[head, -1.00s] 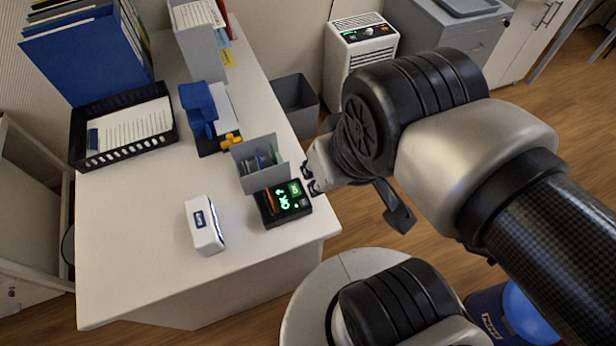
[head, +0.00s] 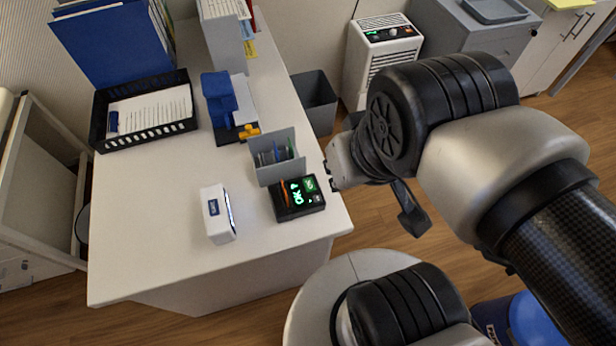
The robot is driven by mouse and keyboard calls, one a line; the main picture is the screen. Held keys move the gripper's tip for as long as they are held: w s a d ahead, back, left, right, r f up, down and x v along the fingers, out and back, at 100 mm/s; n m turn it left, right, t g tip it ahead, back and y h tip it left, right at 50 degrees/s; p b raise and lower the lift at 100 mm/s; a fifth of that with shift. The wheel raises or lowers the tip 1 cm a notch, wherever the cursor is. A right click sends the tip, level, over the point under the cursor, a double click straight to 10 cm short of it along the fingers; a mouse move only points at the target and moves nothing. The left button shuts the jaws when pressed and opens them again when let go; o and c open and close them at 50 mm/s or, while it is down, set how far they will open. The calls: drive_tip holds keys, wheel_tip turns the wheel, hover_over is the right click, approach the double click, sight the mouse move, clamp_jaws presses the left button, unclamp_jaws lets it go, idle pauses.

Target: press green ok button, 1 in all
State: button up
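A small black device (head: 287,213) lies near the right edge of the white desk. Its face shows glowing green "OK" lettering. A green button (head: 310,185) is at its upper right corner, beside the lettering. My gripper (head: 329,178) is just right of the device, near the desk edge, with a small gap to the green button in the picture. Only the fingertips show past the wrist. Whether they are open or shut is too small to tell, and nothing is seen held.
A grey pen holder (head: 281,172) stands directly behind the device. A white box-like item (head: 217,215) stands to its left. A blue item (head: 219,97), a black tray (head: 150,140) and blue binders (head: 105,45) are farther back. The front desk surface is clear.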

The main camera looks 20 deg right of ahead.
clamp_jaws()
idle(1.1)
